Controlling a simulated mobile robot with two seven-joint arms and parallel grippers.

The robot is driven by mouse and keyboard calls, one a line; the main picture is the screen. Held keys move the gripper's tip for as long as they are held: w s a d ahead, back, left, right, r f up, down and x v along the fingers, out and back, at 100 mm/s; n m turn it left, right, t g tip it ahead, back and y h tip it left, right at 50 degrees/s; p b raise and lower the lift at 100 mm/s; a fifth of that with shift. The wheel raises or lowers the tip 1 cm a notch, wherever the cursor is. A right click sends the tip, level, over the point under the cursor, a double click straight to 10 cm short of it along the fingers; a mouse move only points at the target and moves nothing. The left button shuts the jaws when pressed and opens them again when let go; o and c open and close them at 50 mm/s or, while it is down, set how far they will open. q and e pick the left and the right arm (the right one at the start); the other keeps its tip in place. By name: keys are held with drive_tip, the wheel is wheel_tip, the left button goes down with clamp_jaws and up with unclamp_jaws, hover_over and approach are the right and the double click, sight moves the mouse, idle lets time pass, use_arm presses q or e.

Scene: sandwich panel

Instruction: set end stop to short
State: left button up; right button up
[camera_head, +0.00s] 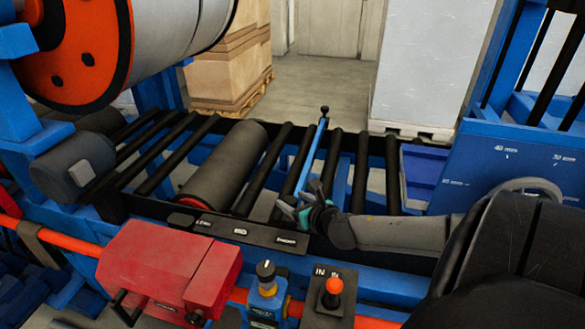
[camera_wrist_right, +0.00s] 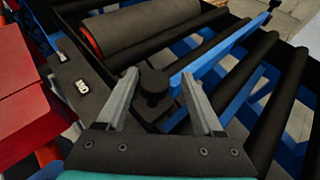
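The end stop is a blue bar (camera_head: 312,153) lying across the black rollers, with a dark knob at its far end. In the right wrist view the bar (camera_wrist_right: 225,62) runs from a round black near knob (camera_wrist_right: 154,84) to the far knob. My right gripper (camera_head: 303,194) is at the bar's near end. Its fingers (camera_wrist_right: 158,75) are open, one on each side of the near knob, with visible gaps. A dark label plate (camera_head: 236,230) on the front rail carries several small labels; the rightmost seems to read SHORT. My left gripper is not in view.
A large grey roller (camera_head: 227,167) lies left of the bar. A red box (camera_head: 168,268), a blue unit with a black dial (camera_head: 266,275) and an orange-knobbed lever (camera_head: 332,290) stand in front. A blue bin (camera_head: 422,175) is at right. Above the rollers around the bar is free room.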

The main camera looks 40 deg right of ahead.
drive_tip(key=shift+a+r, duration=0.1)
drive_tip(key=shift+a, duration=0.05)
drive_tip(key=p+v, duration=0.4)
drive_tip(key=v, duration=1.1)
idle(0.8)
